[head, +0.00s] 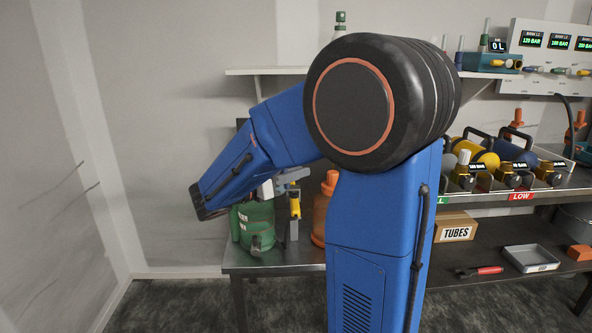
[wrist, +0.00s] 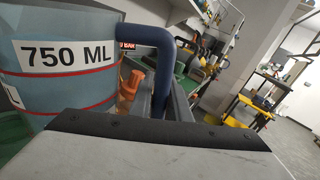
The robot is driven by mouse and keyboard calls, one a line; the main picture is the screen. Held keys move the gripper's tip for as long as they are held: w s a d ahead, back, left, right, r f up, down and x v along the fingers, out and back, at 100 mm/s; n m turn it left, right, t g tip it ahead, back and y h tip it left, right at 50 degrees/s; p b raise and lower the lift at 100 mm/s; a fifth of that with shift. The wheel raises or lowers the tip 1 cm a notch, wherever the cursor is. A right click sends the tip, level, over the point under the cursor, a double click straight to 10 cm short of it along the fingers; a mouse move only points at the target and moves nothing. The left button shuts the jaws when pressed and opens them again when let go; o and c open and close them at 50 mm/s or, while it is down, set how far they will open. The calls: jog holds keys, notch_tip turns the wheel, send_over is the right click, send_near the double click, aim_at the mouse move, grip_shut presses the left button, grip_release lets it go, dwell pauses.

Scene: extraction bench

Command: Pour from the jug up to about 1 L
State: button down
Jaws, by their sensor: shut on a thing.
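The jug (wrist: 88,85) fills the left of the wrist view, close to the camera. It is a pale blue-grey vessel with a white "750 ML" label, red lines and a thick blue handle (wrist: 150,38). My gripper (wrist: 165,118) shows as a grey body with a dark front edge, shut on the handle. The fingertips, the jug's rim and its liquid level are hidden or unclear. In the head view my own arm covers the jug and gripper. A green container (head: 255,224) stands on the bench, left of the arm.
An orange bottle (head: 328,185) and a yellow device (head: 295,205) stand close by the arm. A shelf (head: 262,71) runs above. Right are yellow and blue cylinders (head: 483,160), a "TUBES" box (head: 456,229) and a grey tray (head: 531,258). The floor at left is clear.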

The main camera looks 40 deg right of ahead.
jog(key=f+n, duration=0.1)
jog(key=f, duration=0.2)
jog(key=shift+s, duration=0.2)
dwell(0.3)
jog(key=shift+n, duration=0.3)
jog(key=shift+a+r+n, duration=0.15)
jog(key=shift+r+n, duration=0.15)
jog(key=shift+r, duration=0.4)
jog(key=shift+r+n, duration=0.4)
jog(key=shift+r, duration=0.1)
dwell(0.8)
